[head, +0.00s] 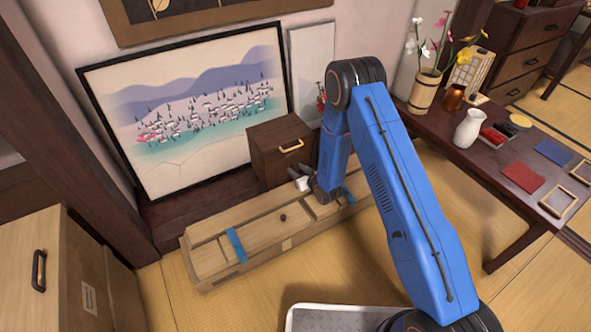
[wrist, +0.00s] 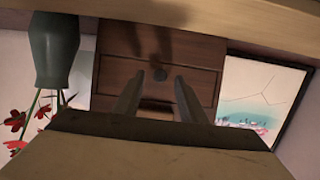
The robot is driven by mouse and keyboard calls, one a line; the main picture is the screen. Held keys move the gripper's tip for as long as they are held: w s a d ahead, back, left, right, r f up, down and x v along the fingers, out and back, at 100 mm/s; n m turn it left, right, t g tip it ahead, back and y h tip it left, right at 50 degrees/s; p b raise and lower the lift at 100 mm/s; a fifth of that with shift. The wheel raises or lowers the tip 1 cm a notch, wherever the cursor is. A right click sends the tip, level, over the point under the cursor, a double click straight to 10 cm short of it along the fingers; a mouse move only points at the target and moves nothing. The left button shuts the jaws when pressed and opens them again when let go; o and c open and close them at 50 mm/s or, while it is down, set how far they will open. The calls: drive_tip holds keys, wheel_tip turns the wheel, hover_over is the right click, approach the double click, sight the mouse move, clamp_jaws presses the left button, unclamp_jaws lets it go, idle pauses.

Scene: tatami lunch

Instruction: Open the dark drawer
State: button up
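The small dark brown drawer cabinet (head: 270,150) stands against the back wall with a pale brass handle (head: 291,146) on its front. Its drawer front looks flush, with no visible gap. The wrist view is upside down and shows the brown drawer front (wrist: 196,84) ahead of my gripper. My gripper (head: 302,184) is low in front of the cabinet, below the handle in the head view. In the wrist view my gripper (wrist: 158,94) has its two fingers apart. A lighter strip shows between them; I cannot tell whether it is the handle.
A long pale wooden box (head: 258,232) with blue strips lies in front of the cabinet. A framed landscape picture (head: 190,110) leans behind to the left. A grey-green vase (wrist: 54,48) with red flowers stands beside the cabinet. A dark low table (head: 480,165) is at right.

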drive_tip(key=shift+x, duration=0.85)
clamp_jaws()
drive_tip(key=s+d, duration=0.2)
drive_tip(key=s, duration=0.1)
drive_tip(key=s+d, duration=0.2)
drive_tip(key=s, duration=0.2)
drive_tip(key=s+d, duration=0.3)
drive_tip(key=shift+s+d, duration=0.1)
drive_tip(key=shift+s, duration=0.25)
unclamp_jaws()
